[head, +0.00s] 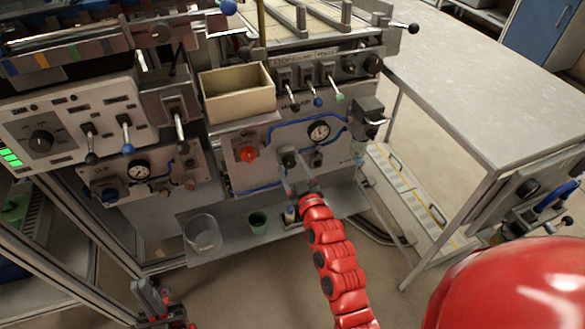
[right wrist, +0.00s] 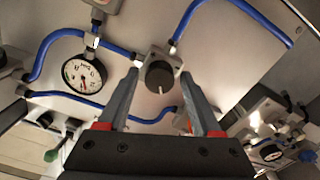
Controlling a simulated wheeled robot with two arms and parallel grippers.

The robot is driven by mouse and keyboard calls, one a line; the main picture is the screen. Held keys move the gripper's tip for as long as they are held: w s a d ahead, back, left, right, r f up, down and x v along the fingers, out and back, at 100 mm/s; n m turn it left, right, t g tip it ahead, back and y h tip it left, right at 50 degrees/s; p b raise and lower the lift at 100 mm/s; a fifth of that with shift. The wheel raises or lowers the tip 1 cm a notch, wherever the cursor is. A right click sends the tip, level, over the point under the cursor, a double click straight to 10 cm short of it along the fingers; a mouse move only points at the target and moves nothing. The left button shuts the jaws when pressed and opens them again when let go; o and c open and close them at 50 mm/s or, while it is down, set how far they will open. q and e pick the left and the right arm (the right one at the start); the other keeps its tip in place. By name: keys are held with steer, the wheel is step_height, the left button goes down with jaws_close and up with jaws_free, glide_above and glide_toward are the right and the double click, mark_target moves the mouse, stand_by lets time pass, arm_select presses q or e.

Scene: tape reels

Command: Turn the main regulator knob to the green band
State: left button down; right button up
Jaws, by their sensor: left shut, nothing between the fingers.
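The main regulator knob (head: 288,157) is dark and round, on a grey block on the lower panel. In the right wrist view the knob (right wrist: 159,76) faces me with a pale mark pointing down the picture. My right gripper (head: 297,180) is open, its fingertips (right wrist: 158,84) to either side of the knob with gaps; I see no clear contact. The round gauge (head: 319,131) is up and right of the knob. In the wrist view the gauge (right wrist: 82,73) shows a green band on its dial and a needle. My left gripper (head: 153,289) is low at the left, shut and empty.
A red knob (head: 248,154) and blue tubing (head: 270,140) sit close by on the panel. Above are a beige bin (head: 238,91) and several levers. A grey table (head: 490,80) is at right.

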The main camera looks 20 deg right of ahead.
jaws_close()
steer(key=shift+m, duration=0.4)
steer(key=m, duration=0.3)
steer(key=shift+m+b, duration=0.3)
steer(key=shift+b, duration=0.05)
steer(key=m, duration=0.3)
steer(key=shift+m+b, duration=0.3)
steer(key=shift+m, duration=0.1)
steer(key=m, duration=0.3)
steer(key=shift+a+m+b, duration=0.15)
steer(key=shift+m+b, duration=0.15)
steer(key=shift+m, duration=1.8)
